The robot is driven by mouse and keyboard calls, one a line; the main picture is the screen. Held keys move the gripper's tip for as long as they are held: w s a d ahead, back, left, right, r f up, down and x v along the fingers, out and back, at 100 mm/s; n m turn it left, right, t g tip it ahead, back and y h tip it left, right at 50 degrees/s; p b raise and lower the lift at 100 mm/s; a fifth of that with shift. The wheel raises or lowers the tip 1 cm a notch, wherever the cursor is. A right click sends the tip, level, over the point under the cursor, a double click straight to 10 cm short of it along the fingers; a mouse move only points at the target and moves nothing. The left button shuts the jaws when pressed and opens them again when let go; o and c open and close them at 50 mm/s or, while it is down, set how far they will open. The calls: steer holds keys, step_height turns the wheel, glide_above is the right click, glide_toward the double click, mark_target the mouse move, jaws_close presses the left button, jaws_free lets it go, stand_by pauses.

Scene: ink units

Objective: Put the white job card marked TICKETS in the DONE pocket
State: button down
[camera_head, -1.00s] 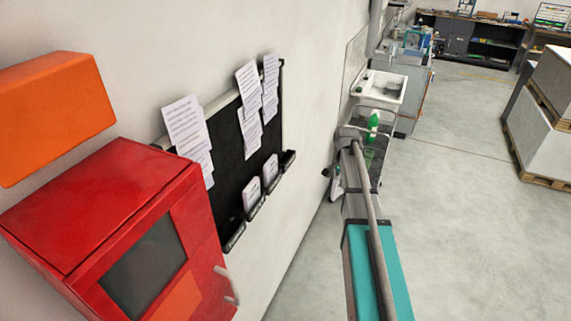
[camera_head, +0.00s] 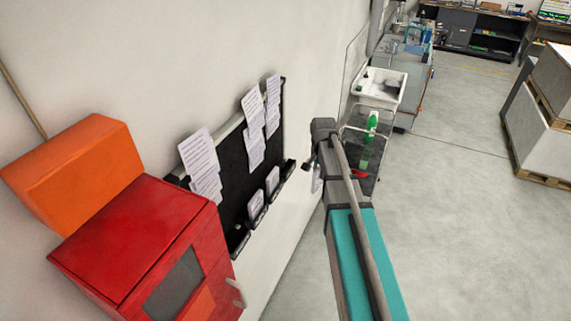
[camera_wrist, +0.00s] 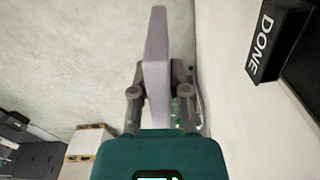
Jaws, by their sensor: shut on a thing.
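My gripper (camera_wrist: 157,85) is shut on a pale card (camera_wrist: 156,50), seen nearly edge-on in the wrist view and standing up between the fingers. Its marking cannot be read from here. In the head view the card (camera_head: 317,181) shows as a small pale patch below the end of my arm, to the right of the black wall board (camera_head: 234,160). The black pocket lettered DONE (camera_wrist: 267,42) is at the upper right of the wrist view, apart from the card. In the head view pocket lettering is too small to read.
Several white cards hang on the board, and pockets along its lower edge hold cards. A red cabinet (camera_head: 130,240) and an orange box (camera_head: 75,170) are at the left. A cart with a green bottle (camera_head: 371,123) stands beyond my arm.

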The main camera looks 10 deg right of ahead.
steer(key=s+a+r+n+p, duration=0.1)
steer(key=s+a+r+p, duration=0.2)
steer(key=a+r+p, duration=0.5)
step_height(320, 180, up, 5)
steer(key=p, duration=0.3)
steer(key=shift+s+a+n+p, duration=0.2)
steer(key=shift+a+n+p, duration=0.1)
steer(key=shift+a+n, duration=0.1)
steer(key=shift+f, duration=0.1)
steer(key=w+f+b, duration=0.9)
steer(key=w, duration=0.4)
steer(key=shift+a, duration=0.25)
steer(key=shift+w, duration=0.1)
steer(key=shift+f, duration=0.1)
